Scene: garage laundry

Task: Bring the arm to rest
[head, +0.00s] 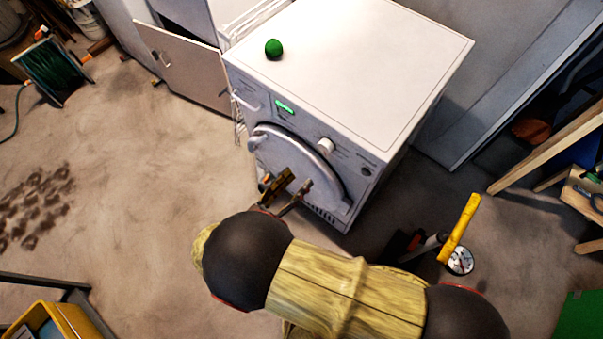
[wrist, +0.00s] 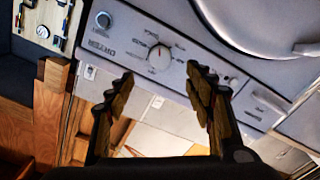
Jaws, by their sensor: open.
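My gripper (head: 286,188) is in front of the round door of a white dryer (head: 360,60) in the head view. Its two fingers are spread apart and nothing shows between them. In the wrist view my gripper (wrist: 160,95) is open too, with the dryer's control panel (wrist: 150,45) and its round knob (wrist: 159,58) beyond the fingertips. My arm reaches up from the bottom of the head view. The gripper hides part of the dryer door (head: 322,182), so I cannot tell whether they touch.
A green ball (head: 273,47) sits on the dryer top. A white cabinet door (head: 180,62) hangs open at the back left. A yellow-handled tool (head: 460,228) stands right of the arm. A yellow bin (head: 50,320) is at the lower left. The floor on the left is mostly open.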

